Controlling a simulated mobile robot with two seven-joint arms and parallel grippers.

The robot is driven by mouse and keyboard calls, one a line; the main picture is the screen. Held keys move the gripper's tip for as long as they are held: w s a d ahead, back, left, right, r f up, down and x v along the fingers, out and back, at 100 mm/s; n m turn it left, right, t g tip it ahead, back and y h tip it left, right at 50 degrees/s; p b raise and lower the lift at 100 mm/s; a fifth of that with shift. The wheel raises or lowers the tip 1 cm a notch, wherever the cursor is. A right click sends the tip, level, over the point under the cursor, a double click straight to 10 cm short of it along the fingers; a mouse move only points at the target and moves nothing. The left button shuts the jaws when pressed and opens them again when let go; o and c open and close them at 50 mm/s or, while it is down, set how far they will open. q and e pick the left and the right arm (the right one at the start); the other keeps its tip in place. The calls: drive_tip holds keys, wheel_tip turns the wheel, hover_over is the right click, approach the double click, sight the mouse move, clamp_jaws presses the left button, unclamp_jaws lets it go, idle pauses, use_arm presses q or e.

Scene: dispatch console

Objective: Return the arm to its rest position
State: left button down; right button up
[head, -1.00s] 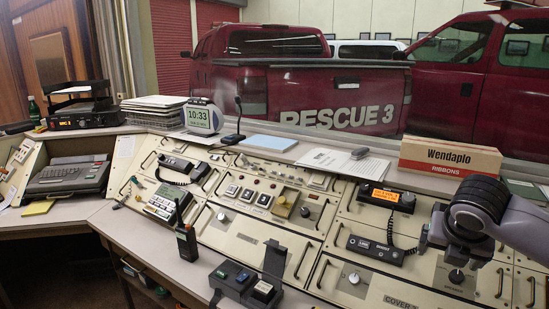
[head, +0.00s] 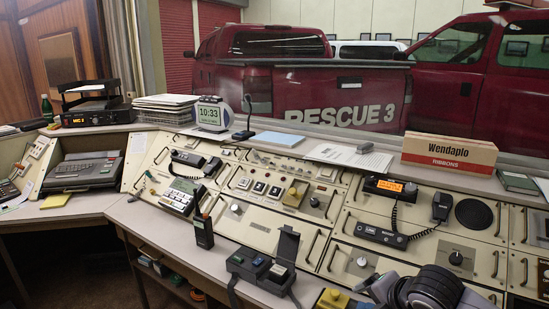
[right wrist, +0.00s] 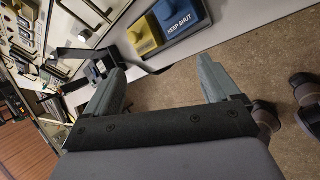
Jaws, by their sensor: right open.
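My right arm (head: 425,289) shows at the bottom right edge of the head view, low in front of the console. My right gripper (right wrist: 161,64) shows in the right wrist view with its two grey fingers wide apart and nothing between them. It hangs over the floor beside the console's front edge. A blue box (right wrist: 181,25) labelled KEEP SHUT lies beyond the fingertips, apart from them. My left gripper is in neither view.
A yellow box (right wrist: 143,35) sits beside the blue one at the desk edge. The black charger stand (head: 262,275) and a handheld radio (head: 203,232) stand near the front edge. A hand microphone (head: 441,206) hangs on the sloped panel.

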drive_tip(key=s+a+f+m+t+y, duration=0.1)
drive_tip(key=s+a+f+m+y, duration=0.15)
drive_tip(key=s+f+m, duration=0.2)
drive_tip(key=s+a+f+m+t+y, duration=0.1)
drive_tip(key=s+a+f+m, duration=0.25)
drive_tip(key=f+m, duration=0.25)
drive_tip(key=s+d+f+m+h, duration=0.1)
drive_tip(key=s+d+f+m, duration=0.2)
drive_tip(key=s+m, duration=0.3)
drive_tip(key=s+d+f+m+t+h, duration=0.1)
drive_tip(key=s+d+f+m, duration=0.2)
drive_tip(key=s+f+m, duration=0.2)
drive_tip(key=s+m, duration=0.1)
drive_tip(key=s, duration=0.2)
drive_tip(key=shift+s+t+h, duration=0.2)
drive_tip(key=shift+t+h, duration=0.1)
drive_tip(key=shift+h, duration=0.05)
drive_tip(key=shift+f, duration=0.1)
